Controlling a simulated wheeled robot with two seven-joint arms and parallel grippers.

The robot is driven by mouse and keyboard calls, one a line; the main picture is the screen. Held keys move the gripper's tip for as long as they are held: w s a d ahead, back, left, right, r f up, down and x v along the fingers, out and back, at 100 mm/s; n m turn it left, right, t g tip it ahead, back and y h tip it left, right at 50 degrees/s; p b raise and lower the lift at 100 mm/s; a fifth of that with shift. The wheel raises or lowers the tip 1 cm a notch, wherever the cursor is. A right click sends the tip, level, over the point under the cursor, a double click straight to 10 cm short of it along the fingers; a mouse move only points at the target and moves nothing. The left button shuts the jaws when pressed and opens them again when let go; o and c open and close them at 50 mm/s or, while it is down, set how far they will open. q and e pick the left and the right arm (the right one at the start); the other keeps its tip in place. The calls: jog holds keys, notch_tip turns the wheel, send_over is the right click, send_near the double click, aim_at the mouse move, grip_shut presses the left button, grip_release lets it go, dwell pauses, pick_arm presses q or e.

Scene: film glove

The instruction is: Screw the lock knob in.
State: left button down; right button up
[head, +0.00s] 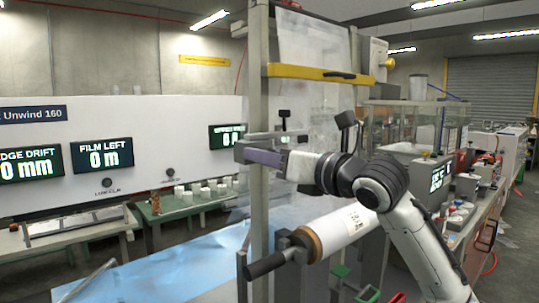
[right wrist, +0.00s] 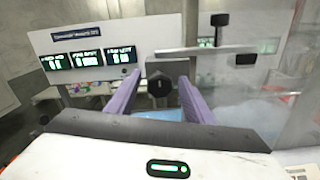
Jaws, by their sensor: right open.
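A round black knob (right wrist: 159,87), likely the lock knob, shows in the right wrist view between the two purple fingers of my right gripper (right wrist: 160,84). The fingers stand apart on either side of it with visible gaps, so the gripper is open. In the head view my right arm comes in from the right, and the gripper (head: 246,155) points left at the upright grey post. I cannot make out the knob there; the fingers and frame parts seem to hide it. My left gripper is not in view.
A white film roll (head: 341,230) with a black shaft end (head: 270,262) sits below my right arm. A grey bar with a black-topped pin (head: 284,114) is just above the gripper. A yellow bar (head: 315,72) crosses higher up. Clear film (right wrist: 285,85) hangs at the right.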

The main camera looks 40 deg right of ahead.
jog(key=c, duration=1.1)
jog(key=shift+o, duration=0.2)
jog(key=shift+m, duration=0.4)
